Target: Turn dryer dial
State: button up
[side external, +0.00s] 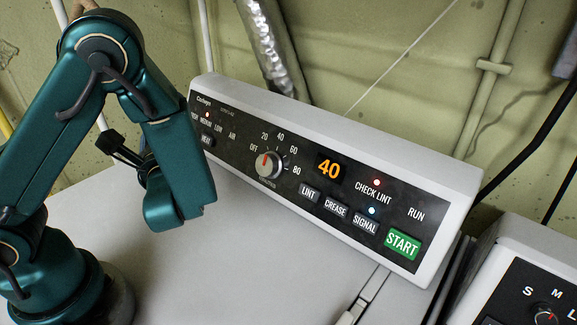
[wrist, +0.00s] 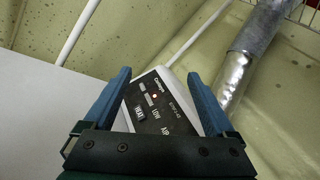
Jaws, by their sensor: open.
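The dryer dial (side external: 268,164) is a round silver-grey knob with a red pointer on the black panel (side external: 340,215) of the dryer console. Around it are the marks OFF, 20, 40, 60 and 80. The pointer is turned upward, near the side between OFF and 20. My gripper (wrist: 158,76) is open and empty in the wrist view, its two blue fingers apart on either side of the console's left end (wrist: 160,110). The dial does not show in the wrist view. In the side external view my arm's end is left of the dial, apart from it; its fingers cannot be made out.
An orange display (side external: 328,169) reads 40. A green START button (side external: 402,244) and several grey buttons lie right of the dial. A silver duct (side external: 268,45) stands behind the console. Another console (side external: 530,275) is at lower right.

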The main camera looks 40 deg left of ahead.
aim_at(264, 167)
jog(key=w+d+f+m+t+h, duration=0.2)
jog(key=d+f+m+h, duration=0.2)
jog(key=m, duration=0.1)
jog(key=w+d+f+m+t+h, duration=0.2)
jog(key=d+f+m+t+h, duration=0.1)
jog(key=d+f+m+h, duration=0.1)
jog(key=w+d+f+m+t+h, duration=0.2)
jog(key=d+f+m+t+h, duration=0.1)
jog(key=m, duration=0.4)
jog(key=shift+w+d+f+m+h, duration=0.15)
jog(key=shift+d+f+h, duration=0.1)
jog(key=shift+d+h, duration=0.4)
jog(key=shift+w+d+f+m+h, duration=0.1)
jog(key=shift+d+f+m+h, duration=0.1)
jog(key=shift+d+h, duration=0.4)
jog(key=shift+w+a, duration=0.25)
jog(key=shift+w, duration=0.95)
jog(key=shift+w+a, duration=0.25)
jog(key=shift+w, duration=0.9)
